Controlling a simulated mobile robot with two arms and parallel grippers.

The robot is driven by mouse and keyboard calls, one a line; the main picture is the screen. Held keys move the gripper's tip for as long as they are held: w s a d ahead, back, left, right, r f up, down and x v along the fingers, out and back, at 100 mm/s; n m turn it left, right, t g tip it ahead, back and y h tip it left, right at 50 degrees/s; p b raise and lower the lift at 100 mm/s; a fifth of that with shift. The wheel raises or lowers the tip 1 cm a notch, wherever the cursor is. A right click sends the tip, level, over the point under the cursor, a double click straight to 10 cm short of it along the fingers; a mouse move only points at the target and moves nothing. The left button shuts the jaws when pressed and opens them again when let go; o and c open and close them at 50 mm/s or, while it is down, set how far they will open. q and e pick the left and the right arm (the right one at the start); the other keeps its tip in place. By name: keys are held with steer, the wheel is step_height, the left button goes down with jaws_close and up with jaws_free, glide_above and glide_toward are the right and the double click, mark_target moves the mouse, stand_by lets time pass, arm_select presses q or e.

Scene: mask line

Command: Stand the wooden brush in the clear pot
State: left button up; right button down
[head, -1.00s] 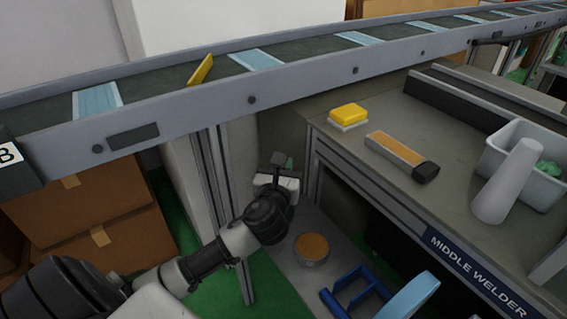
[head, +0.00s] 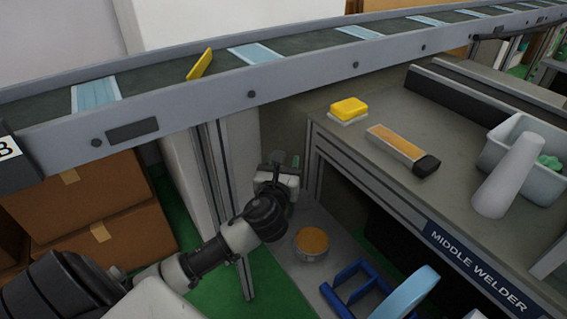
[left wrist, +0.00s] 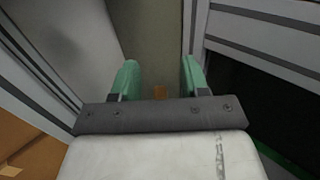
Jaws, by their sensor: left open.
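A long block with a tan wooden top and a black end (head: 397,144) lies flat on the grey workbench; it may be the wooden brush, but I cannot tell for sure. I cannot make out a clear pot; a round container with an orange-brown top (head: 311,241) stands on the lower shelf. My left gripper (head: 279,160) is in front of the bench's left end, below the conveyor, apart from both. In the left wrist view its green fingers (left wrist: 160,78) are spread, with a small brown patch (left wrist: 160,92) visible between them. My right gripper is not in view.
The conveyor (head: 300,86) carries blue masks and a tilted yellow piece (head: 200,64). A yellow block (head: 349,109), a white cone (head: 505,180) and a pale bin (head: 536,185) are on the bench (head: 440,115). Blue frames (head: 355,290) lie below. Cartons (head: 105,235) stand left.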

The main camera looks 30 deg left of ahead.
arm_select(q)
steer(key=shift+s+d, duration=0.1)
steer(key=shift+s, duration=0.15)
steer(key=p+v, duration=0.1)
steer(key=v, duration=0.9)
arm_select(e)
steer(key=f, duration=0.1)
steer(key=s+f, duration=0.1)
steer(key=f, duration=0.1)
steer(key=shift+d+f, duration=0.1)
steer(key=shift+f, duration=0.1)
arm_select(q)
steer(key=shift+s+f, duration=0.1)
